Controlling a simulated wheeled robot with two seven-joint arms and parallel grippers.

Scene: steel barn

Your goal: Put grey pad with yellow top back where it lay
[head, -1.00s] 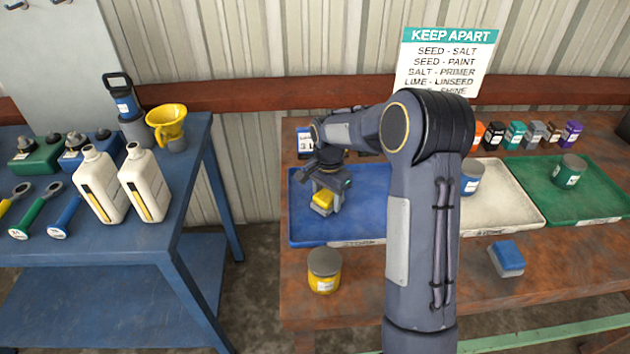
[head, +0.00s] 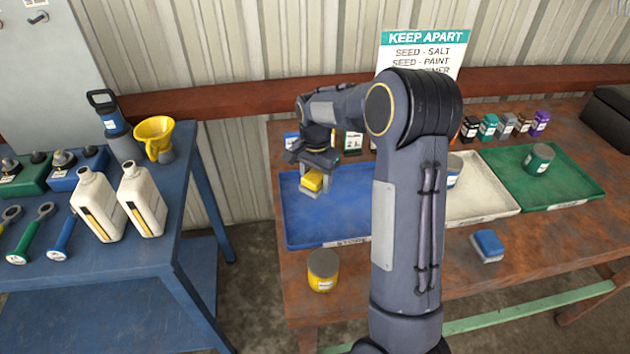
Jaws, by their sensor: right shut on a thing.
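The grey pad with yellow top (head: 312,182) is held between the fingers of my right gripper (head: 313,180). My right gripper is shut on it, pointing down over the blue tray (head: 305,233). The pad seems to be a little above the tray floor, but the gap is hard to judge. Its grey lower part is mostly hidden by the fingers. My right arm hides the right part of the blue tray. My left gripper is not in view.
A yellow jar (head: 323,271) stands in front of the blue tray. A blue-topped pad (head: 487,246) lies before the white tray (head: 481,205). A green tray (head: 575,187) holds a green jar (head: 538,158). White bottles (head: 142,200) stand on the blue table at left.

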